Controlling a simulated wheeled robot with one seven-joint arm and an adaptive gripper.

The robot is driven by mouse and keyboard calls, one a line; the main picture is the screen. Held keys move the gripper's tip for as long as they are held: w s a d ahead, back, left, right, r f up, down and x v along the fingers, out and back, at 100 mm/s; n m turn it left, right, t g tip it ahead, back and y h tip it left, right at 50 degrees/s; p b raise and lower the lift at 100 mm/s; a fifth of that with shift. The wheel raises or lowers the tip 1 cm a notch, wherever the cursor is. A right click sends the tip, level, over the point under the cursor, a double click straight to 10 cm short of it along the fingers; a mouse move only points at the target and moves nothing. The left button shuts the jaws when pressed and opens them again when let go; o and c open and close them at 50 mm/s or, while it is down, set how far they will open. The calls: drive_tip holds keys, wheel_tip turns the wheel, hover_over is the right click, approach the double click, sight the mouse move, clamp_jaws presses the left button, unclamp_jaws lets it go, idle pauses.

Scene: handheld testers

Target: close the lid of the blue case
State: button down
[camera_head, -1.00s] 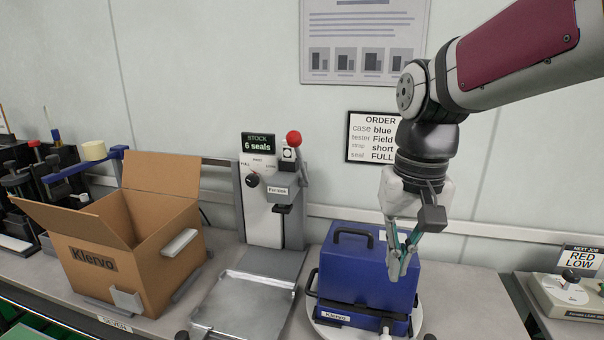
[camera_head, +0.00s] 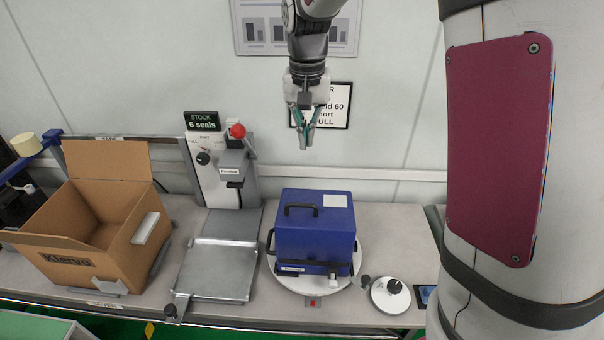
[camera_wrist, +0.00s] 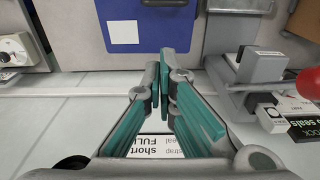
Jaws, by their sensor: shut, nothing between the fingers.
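The blue case (camera_head: 315,230) stands on a round white turntable (camera_head: 290,281) on the bench. Its lid lies down over the base, with a black handle and a white label on top. A dark seam and latch parts show along the lower front; I cannot tell whether the latch is fastened. My gripper (camera_head: 303,147) hangs above and behind the case, apart from it, in front of the wall. Its fingers are shut and empty. In the wrist view, the case's labelled top (camera_wrist: 170,35) shows beyond the gripper (camera_wrist: 165,72).
An open cardboard box (camera_head: 90,225) stands at the left. A metal tray (camera_head: 215,270) and a seal press with a red knob (camera_head: 237,131) are left of the case. A round white device (camera_head: 390,295) sits to its right. An order sign (camera_head: 338,105) hangs behind my gripper.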

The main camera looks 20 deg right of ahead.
drive_tip(key=p, duration=0.1)
hover_over(305, 215)
drive_tip(key=w+d, duration=0.2)
drive_tip(key=w, duration=0.3)
wheel_tip(305, 215, down, 10)
drive_tip(key=shift+s+a+f+p, duration=0.2)
drive_tip(key=shift+s+f, duration=0.25)
drive_tip(key=shift+s, duration=0.05)
drive_tip(key=shift+s+a+f+p, duration=0.2)
drive_tip(key=shift+s+f, duration=0.2)
drive_tip(key=shift+s, duration=0.1)
drive_tip(key=shift+s+a+f, duration=0.15)
drive_tip(key=shift+s+f, duration=0.15)
drive_tip(key=shift+f, duration=0.25)
drive_tip(key=s, duration=0.1)
drive_tip(key=s+a+f+p, duration=0.1)
drive_tip(key=s, duration=0.1)
drive_tip(key=shift+a+f+p, duration=0.1)
drive_tip(key=shift+p, duration=0.2)
drive_tip(key=shift+w+f, duration=0.1)
drive_tip(key=shift+f, duration=0.05)
